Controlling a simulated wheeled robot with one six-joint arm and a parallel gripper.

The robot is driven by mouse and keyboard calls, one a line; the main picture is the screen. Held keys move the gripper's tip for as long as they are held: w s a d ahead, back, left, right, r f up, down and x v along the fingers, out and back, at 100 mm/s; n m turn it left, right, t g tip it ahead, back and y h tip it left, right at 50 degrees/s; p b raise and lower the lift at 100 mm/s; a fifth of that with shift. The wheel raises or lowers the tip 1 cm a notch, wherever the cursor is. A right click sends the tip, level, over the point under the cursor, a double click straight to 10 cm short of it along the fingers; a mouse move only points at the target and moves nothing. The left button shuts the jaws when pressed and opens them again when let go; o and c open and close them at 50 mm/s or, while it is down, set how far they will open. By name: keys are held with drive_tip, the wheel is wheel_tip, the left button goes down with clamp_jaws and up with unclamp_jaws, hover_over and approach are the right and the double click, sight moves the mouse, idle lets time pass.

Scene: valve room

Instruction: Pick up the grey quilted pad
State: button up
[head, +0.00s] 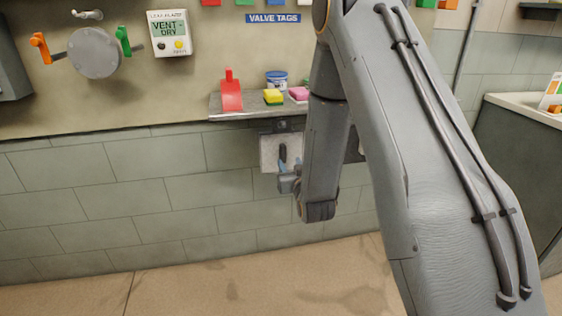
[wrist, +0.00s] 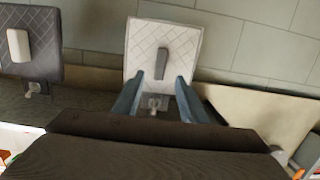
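A light grey quilted pad (head: 270,146) with a dark handle hangs from a hook under the shelf in the head view. It also shows in the wrist view (wrist: 141,40), with its handle (wrist: 162,62) near the middle. A dark grey quilted pad (wrist: 36,67) with a whitish handle hangs beside it at the left of the wrist view; in the head view my arm hides most of it. My gripper (wrist: 159,80) is open and empty in front of the light pad, its bluish fingertips either side of the handle's line. In the head view my gripper (head: 289,168) overlaps the pad's lower right.
The narrow shelf (head: 232,114) above the pads holds a red stand (head: 231,94), a yellow-green sponge (head: 273,97), a pink sponge (head: 299,93) and a blue-white tub (head: 277,79). A counter (head: 517,101) stands at the right. The tiled wall and floor at the left are clear.

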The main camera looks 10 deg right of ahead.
sight(284, 153)
drive_tip(key=shift+t, duration=0.8)
drive_tip(key=w, duration=0.5)
drive_tip(key=w+f, duration=0.1)
drive_tip(key=w, duration=0.2)
drive_tip(key=shift+w, duration=0.3)
drive_tip(key=shift+r, duration=0.1)
clamp_jaws()
